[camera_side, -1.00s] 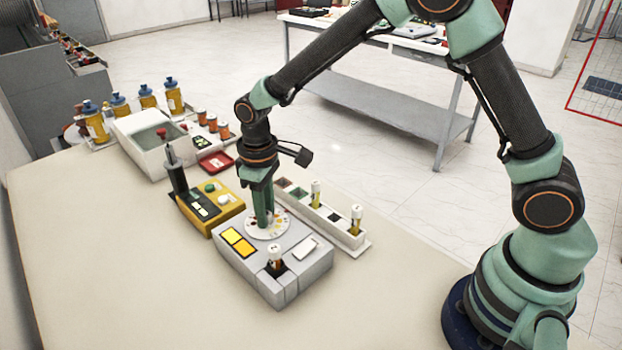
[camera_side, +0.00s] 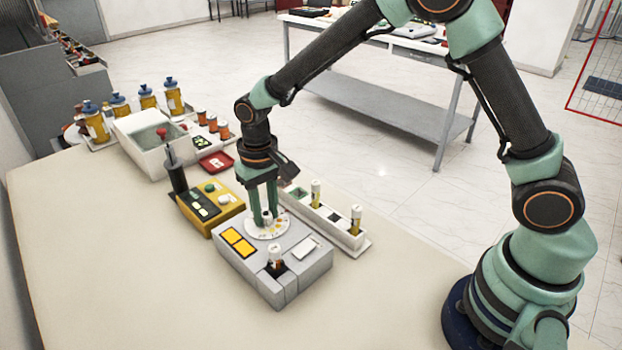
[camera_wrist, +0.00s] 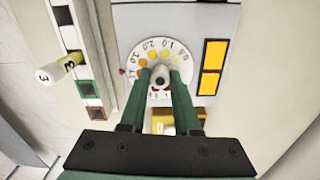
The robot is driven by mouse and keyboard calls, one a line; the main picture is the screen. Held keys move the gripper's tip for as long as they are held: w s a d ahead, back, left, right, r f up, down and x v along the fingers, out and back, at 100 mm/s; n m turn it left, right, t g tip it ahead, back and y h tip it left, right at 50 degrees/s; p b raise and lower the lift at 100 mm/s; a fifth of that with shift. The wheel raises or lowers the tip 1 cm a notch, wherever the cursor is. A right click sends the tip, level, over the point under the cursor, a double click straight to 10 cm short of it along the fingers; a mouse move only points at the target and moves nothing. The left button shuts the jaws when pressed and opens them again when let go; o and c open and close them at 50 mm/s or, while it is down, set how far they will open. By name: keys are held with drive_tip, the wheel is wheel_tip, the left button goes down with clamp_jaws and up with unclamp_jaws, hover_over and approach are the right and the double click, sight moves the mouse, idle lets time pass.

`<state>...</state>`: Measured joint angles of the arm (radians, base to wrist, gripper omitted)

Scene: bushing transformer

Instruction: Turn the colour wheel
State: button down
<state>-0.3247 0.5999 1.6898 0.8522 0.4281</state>
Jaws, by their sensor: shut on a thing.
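The colour wheel (camera_side: 262,231) is a white disc with coloured dots on top of a grey instrument (camera_side: 300,262). My gripper (camera_side: 267,217) points straight down over the wheel. Its two green fingers (camera_wrist: 160,82) are closed on the knob, one on each side. The fingers hide the lower part of the wheel in the wrist view.
Two yellow-orange panels (camera_side: 238,242) and a capped vial (camera_side: 275,260) are on the instrument. A white rack (camera_side: 335,225) with vials stands close behind it. A yellow device (camera_side: 210,207) is to the left. The table front (camera_side: 130,270) is clear.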

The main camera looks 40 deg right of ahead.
sight(266, 213)
drive_tip(key=shift+m, duration=0.3)
drive_tip(key=shift+r, duration=0.1)
drive_tip(key=c, duration=0.6)
unclamp_jaws()
wheel_tip(266, 213, up, 12)
idle(0.3)
